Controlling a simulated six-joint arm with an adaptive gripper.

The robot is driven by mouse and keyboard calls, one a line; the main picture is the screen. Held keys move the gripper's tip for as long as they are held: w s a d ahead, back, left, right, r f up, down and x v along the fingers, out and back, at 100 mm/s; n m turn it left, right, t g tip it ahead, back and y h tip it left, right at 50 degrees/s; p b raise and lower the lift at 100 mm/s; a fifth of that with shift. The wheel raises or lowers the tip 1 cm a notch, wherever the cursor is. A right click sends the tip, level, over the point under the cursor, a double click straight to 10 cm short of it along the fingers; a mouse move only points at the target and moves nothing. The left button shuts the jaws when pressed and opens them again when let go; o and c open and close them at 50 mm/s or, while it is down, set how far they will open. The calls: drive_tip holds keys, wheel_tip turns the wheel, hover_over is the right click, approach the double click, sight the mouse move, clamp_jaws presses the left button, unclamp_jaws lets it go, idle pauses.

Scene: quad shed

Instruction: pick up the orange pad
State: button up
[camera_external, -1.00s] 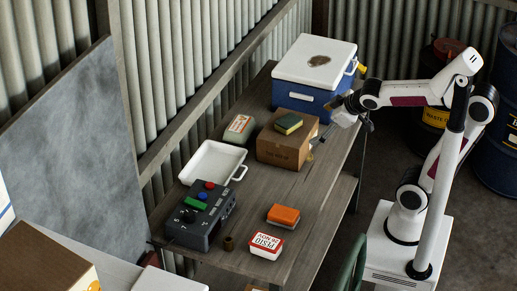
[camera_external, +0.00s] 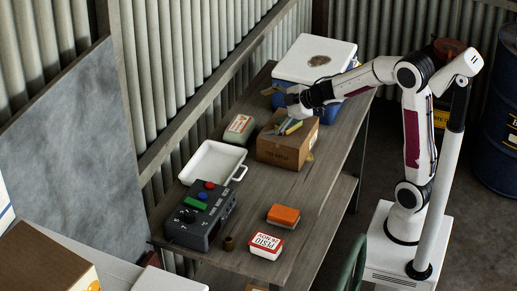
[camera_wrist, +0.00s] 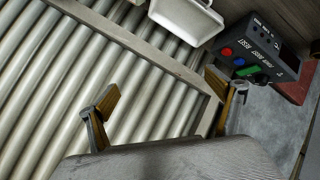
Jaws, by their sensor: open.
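The orange pad (camera_external: 283,215), a small orange block with a dark lower layer, lies on the wooden table towards the front right. It is just behind a white and red tin (camera_external: 266,246). My gripper (camera_external: 286,124) is over the brown cardboard box, well behind and above the pad. In the wrist view its two yellowish fingers (camera_wrist: 168,98) are spread wide with nothing between them. The pad does not show in the wrist view.
A blue cooler (camera_external: 345,112) stands behind. A white tray (camera_external: 207,176) and a dark control box (camera_external: 190,228) are on the left. The table between box and pad is clear.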

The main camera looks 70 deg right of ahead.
wheel_tip(320, 180, down, 8)
drive_tip(key=w+a+n+g+y, duration=0.1)
drive_tip(key=w+a+n+y, duration=0.1)
drive_tip(key=n+y, duration=0.15)
drive_tip(key=n+g+y, duration=0.4)
drive_tip(key=g+y, duration=0.3)
drive_tip(key=y, duration=0.3)
approach(282, 212)
drive_tip(key=shift+w+a+f, duration=0.3)
drive_tip(key=shift+w+a, duration=0.55)
drive_tip(key=shift+w, duration=0.1)
drive_tip(key=shift+s+f+g, duration=0.1)
drive_tip(key=shift+s+g, duration=0.2)
drive_tip(key=shift+s, duration=0.3)
drive_tip(key=shift+x, duration=1.35)
